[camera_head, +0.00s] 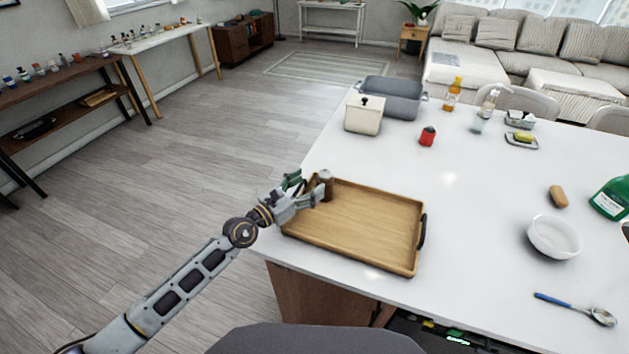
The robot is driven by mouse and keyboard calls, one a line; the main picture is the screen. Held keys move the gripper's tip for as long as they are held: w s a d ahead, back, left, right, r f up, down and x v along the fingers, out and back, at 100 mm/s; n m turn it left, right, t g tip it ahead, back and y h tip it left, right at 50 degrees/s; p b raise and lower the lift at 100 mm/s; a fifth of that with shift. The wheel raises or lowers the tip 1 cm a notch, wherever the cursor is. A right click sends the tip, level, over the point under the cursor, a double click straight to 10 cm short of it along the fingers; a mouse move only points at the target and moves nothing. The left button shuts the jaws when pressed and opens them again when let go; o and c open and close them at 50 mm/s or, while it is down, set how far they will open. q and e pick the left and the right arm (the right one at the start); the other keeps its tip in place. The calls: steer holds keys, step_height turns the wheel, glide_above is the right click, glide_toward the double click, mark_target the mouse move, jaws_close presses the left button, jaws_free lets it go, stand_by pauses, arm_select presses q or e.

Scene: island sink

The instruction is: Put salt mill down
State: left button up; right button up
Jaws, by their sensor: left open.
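A small brown mill (326,184), which looks like the salt mill, stands upright at the far left corner of a wooden tray (372,236) on the white island. My left gripper (312,188) reaches in from the left at the tray's left edge, its fingers open beside the mill. Whether a finger touches the mill cannot be told. Part of the mill is hidden by the fingers. My right gripper is not in view.
Behind the tray stand a cream canister (364,118), a grey basin (392,100) and a red timer-like item (428,136). A white bowl (554,237), a brown sponge-like item (558,196) and a spoon (590,312) lie right. The countertop between is clear.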

arm_select(q)
steer(key=shift+b+v, duration=0.4)
steer(key=shift+v, duration=1.85)
steer(key=shift+d, duration=0.1)
